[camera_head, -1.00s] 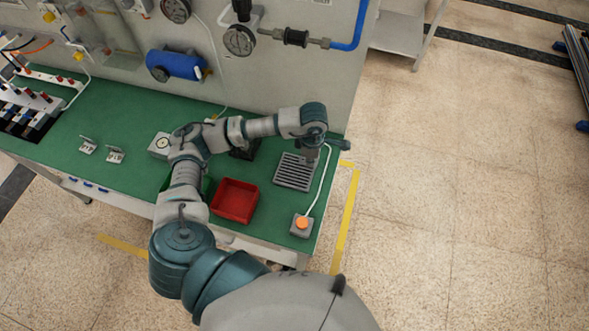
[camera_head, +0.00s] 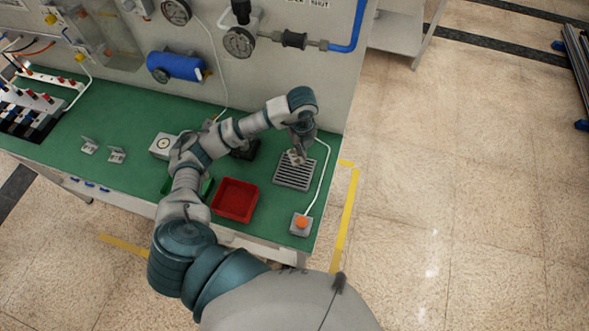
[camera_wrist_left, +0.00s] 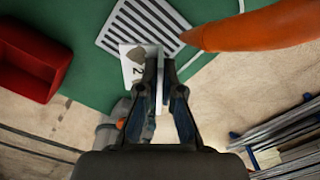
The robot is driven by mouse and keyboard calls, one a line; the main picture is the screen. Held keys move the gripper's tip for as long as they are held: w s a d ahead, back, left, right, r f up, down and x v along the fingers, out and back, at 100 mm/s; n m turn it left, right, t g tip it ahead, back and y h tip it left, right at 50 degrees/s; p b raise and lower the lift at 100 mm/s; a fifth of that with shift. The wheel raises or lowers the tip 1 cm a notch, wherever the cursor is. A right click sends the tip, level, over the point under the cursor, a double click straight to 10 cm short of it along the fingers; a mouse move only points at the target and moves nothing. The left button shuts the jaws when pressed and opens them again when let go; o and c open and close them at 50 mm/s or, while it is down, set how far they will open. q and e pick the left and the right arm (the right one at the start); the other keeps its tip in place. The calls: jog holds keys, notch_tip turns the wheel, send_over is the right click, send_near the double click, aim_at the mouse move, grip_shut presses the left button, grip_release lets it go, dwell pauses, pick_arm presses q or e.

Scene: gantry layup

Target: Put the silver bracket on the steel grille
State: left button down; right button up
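The steel grille (camera_head: 294,178) is a slotted grey plate near the right end of the green bench. It also shows at the top of the left wrist view (camera_wrist_left: 118,37). My left gripper (camera_head: 299,152) is over the grille's far part, pointing down. In the wrist view its fingers (camera_wrist_left: 163,88) are closed on a silver bracket (camera_wrist_left: 138,66), a bent plate marked "2". The bracket shows small in the head view (camera_head: 294,157). Whether it touches the grille cannot be told. My right gripper is not in view.
A red bin (camera_head: 235,200) and a partly hidden green bin stand left of the grille. An orange button box (camera_head: 301,224) with a white cable is in front. Two other brackets (camera_head: 89,146) (camera_head: 116,155) lie at the left. A gauge panel rises behind.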

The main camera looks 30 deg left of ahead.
aim_at(295, 161)
pick_arm(q)
jog(key=n, duration=0.4)
jog(key=shift+a+r, duration=0.25)
jog(key=shift+a, duration=0.1)
jog(key=n, duration=0.4)
jog(key=a+n, duration=0.1)
jog(key=shift+s+r+n, duration=0.1)
jog(key=shift+r+n, duration=0.15)
jog(key=shift+n, duration=0.15)
jog(key=shift+a+f+n, duration=0.1)
jog(key=shift+n, duration=0.2)
notch_tip(295, 161, down, 10)
jog(key=shift+r, duration=0.1)
jog(key=c, duration=1.3)
grip_release()
